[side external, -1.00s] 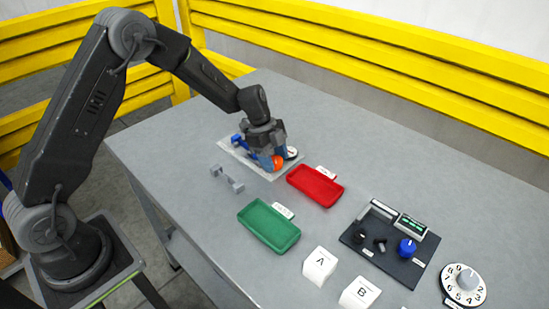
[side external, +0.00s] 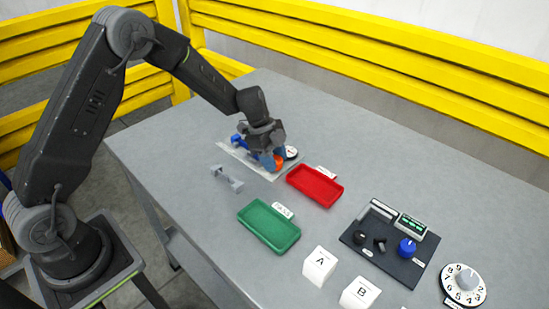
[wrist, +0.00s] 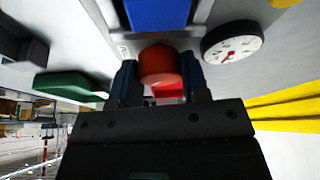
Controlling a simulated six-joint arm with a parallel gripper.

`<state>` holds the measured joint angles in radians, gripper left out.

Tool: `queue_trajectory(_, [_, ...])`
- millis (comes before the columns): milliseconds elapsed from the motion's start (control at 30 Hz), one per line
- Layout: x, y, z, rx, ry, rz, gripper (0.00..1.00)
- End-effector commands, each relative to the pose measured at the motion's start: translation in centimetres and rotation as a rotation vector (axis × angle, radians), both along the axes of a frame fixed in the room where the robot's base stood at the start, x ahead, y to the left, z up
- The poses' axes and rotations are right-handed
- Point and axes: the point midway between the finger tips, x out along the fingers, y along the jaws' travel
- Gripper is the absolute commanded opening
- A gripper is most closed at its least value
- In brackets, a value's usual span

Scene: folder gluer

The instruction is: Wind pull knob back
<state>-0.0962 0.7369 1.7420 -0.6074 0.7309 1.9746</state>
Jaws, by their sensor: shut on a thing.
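The pull knob is orange-red; in the side view (side external: 279,161) part of it shows at the low end of my gripper. In the wrist view the knob (wrist: 159,64) is a short round cylinder between my two blue fingers. My gripper (side external: 268,163) is shut on it, one finger on each side, low over the light plate (side external: 268,174). A blue body (wrist: 158,14) shows beyond the knob in the wrist view. My gripper hides most of the mechanism in the side view.
A white dial gauge (side external: 291,153) stands close beside my gripper. A red tray (side external: 315,185), a green tray (side external: 268,227) and a grey dumbbell-shaped part (side external: 227,179) lie nearby. A dark control panel (side external: 390,245), white blocks and a numbered dial are farther right.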

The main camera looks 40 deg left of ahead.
Motion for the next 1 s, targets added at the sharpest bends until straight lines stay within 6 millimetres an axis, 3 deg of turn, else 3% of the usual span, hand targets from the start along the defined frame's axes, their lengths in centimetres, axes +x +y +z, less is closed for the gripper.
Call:
queue_trajectory(600, [-0.13, -0.01, 0.15, -0.001, -0.001, 0.388, 0.18])
queue_trajectory(1000, [-0.10, -0.02, 0.17, -0.002, -0.002, 0.462, 0.18])
